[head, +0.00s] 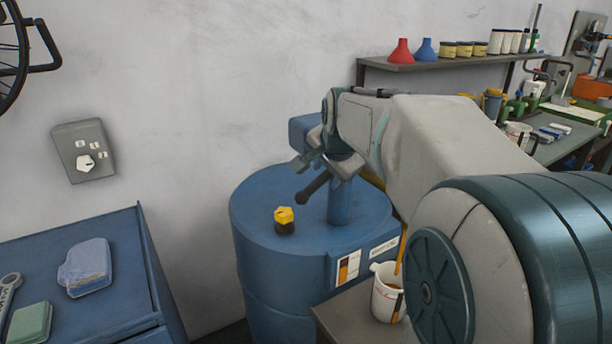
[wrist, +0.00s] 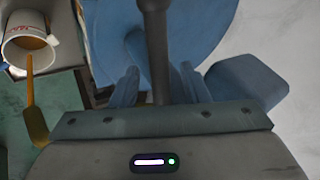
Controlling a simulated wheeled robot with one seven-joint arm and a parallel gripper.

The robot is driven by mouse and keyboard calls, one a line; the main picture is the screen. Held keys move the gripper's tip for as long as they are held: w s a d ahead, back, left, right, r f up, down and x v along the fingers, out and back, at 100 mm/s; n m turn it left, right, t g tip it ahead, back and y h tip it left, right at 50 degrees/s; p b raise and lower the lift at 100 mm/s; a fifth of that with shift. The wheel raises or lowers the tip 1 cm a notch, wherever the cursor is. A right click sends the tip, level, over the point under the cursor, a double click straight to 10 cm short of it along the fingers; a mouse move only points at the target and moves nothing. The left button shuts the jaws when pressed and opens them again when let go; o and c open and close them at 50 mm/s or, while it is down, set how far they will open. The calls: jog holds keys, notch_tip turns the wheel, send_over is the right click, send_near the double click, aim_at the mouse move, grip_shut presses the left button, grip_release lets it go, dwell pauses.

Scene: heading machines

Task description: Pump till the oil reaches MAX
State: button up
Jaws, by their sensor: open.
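A blue drum (head: 262,232) carries a blue pump post (head: 340,205) with a dark lever ending in a round knob (head: 303,197). My gripper (head: 323,170) is at this lever. In the wrist view the dark lever (wrist: 154,45) runs between the two fingers of my open gripper (wrist: 155,85), with gaps at the sides.
The jug stands on a small stand (head: 345,318) right of the drum. A blue bench (head: 105,265) is at left, a shelf with funnels (head: 400,67) at the back right, and a cluttered workbench (head: 560,148) beyond my arm.

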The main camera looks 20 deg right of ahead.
aim_at(327, 173)
jog(key=shift+x, duration=2)
grip_shut()
jog(key=shift+a+r, duration=0.1)
